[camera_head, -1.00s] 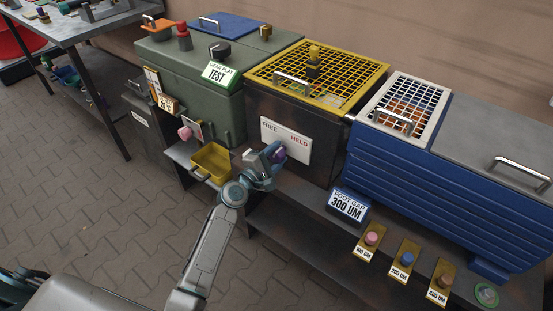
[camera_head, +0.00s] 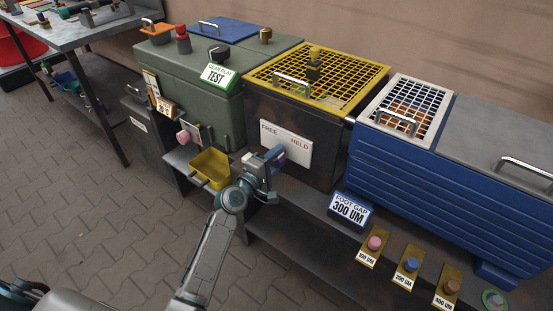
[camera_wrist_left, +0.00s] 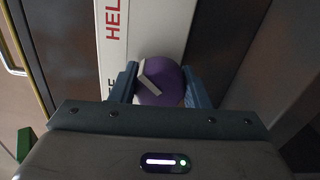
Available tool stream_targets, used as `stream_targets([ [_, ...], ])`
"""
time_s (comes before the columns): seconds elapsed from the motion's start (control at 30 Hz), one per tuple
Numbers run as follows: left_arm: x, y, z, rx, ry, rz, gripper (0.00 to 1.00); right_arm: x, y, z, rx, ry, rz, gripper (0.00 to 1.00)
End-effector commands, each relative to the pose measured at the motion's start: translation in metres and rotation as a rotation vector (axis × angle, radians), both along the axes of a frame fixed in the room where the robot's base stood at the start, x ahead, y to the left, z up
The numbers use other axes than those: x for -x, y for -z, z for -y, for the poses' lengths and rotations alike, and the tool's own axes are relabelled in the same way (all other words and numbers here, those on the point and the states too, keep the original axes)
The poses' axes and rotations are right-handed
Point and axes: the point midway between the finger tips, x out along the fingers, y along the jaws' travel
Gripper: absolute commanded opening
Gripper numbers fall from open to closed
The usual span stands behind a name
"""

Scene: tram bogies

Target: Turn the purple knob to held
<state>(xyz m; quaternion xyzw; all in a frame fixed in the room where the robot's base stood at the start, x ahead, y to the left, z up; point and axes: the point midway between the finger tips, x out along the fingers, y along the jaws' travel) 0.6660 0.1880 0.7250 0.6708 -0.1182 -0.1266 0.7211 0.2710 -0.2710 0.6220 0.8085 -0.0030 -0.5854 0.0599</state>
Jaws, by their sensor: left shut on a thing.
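The purple knob (camera_head: 280,161) sits at the lower edge of the white FREE/HELD plate (camera_head: 297,149) on the front of the dark box with the yellow grid lid. My left gripper (camera_head: 274,157) is at the knob and hides most of it in the head view. In the left wrist view the knob (camera_wrist_left: 168,88) is between the two blue fingers of my left gripper (camera_wrist_left: 161,84), which are shut on its sides. A pale slanted marker shows on its face. The word HELD is partly visible on the plate (camera_wrist_left: 142,30); FREE is mostly hidden there. My right gripper is out of view.
A yellow bin (camera_head: 211,167) stands just left of my left arm. A pink knob (camera_head: 184,136) is beyond it. The FOOT GAP sign (camera_head: 350,209) and several coloured buttons on brass plates are to the right. A dark shelf (camera_head: 300,198) runs below the box.

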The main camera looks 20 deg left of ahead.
Motion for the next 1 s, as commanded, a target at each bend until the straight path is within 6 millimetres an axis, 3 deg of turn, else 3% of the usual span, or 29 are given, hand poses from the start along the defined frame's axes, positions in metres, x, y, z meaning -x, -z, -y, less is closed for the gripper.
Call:
stream_targets([
  [0.13,0.000,0.001,0.000,-0.003,0.000,-0.002,0.19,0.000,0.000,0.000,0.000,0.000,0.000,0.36],
  [0.17,0.000,0.001,0.000,-0.003,0.000,-0.002,0.44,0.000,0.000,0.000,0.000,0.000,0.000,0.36],
  [0.27,0.000,0.001,0.000,-0.003,0.000,-0.002,0.64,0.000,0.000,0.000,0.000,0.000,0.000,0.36],
  [0.67,0.008,0.001,-0.003,-0.002,0.000,-0.002,0.64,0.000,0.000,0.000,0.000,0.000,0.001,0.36],
  [1.0,0.068,0.002,-0.025,-0.003,0.000,-0.003,0.64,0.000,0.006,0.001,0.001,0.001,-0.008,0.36],
])
